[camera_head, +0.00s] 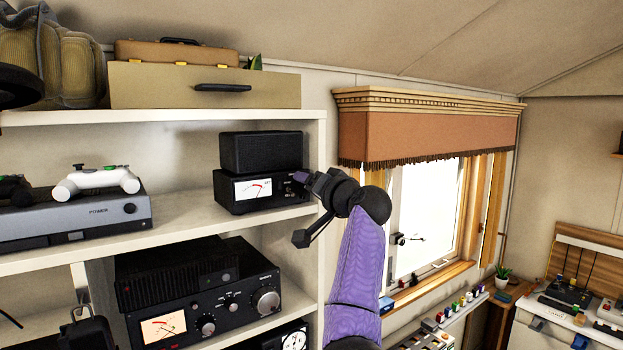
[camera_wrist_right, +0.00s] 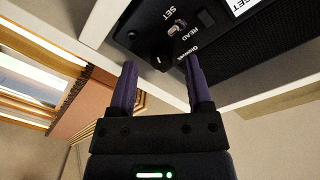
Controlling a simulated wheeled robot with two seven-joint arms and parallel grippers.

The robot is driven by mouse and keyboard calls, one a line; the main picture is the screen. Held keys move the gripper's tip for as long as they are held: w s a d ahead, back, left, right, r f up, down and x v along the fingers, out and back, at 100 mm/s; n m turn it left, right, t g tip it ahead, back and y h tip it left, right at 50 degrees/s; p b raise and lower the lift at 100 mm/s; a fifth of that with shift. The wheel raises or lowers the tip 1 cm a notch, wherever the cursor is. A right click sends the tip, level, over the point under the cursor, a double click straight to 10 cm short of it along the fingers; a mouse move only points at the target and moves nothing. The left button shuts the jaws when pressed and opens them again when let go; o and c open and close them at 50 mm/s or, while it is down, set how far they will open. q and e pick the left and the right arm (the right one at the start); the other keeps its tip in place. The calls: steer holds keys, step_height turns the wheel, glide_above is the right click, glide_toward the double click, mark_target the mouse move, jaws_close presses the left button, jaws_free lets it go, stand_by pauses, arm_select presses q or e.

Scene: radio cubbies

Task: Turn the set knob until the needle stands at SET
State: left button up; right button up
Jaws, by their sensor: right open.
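A small black meter box (camera_head: 232,204) stands on the middle shelf near its right end. Its lit white dial (camera_head: 246,191) has a red arc and a thin needle, but I cannot read whether the needle stands at SET. My right gripper (camera_head: 299,177) is at the right end of its front panel, covering part of it. In the right wrist view the purple fingers (camera_wrist_right: 161,65) are open. A dark knob (camera_wrist_right: 163,58) shows between the fingertips, with no clear contact; the label beside it is partly covered. A small toggle switch (camera_wrist_right: 177,27) sits between the words SET and READ.
Another black box (camera_head: 262,152) rests on the meter box. The shelf above (camera_head: 200,115) and the shelf's right upright are close to my arm. A grey console with a white game controller (camera_head: 96,182) is to the left. A larger radio (camera_head: 222,303) stands below.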

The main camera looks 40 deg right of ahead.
steer(key=shift+w+a, duration=0.15)
steer(key=shift+c, duration=0.5)
steer(key=shift+w, duration=0.1)
steer(key=shift+c, duration=1.2)
jaws_close()
steer(key=shift+m, duration=1.2)
steer(key=shift+o, duration=1.7)
jaws_free()
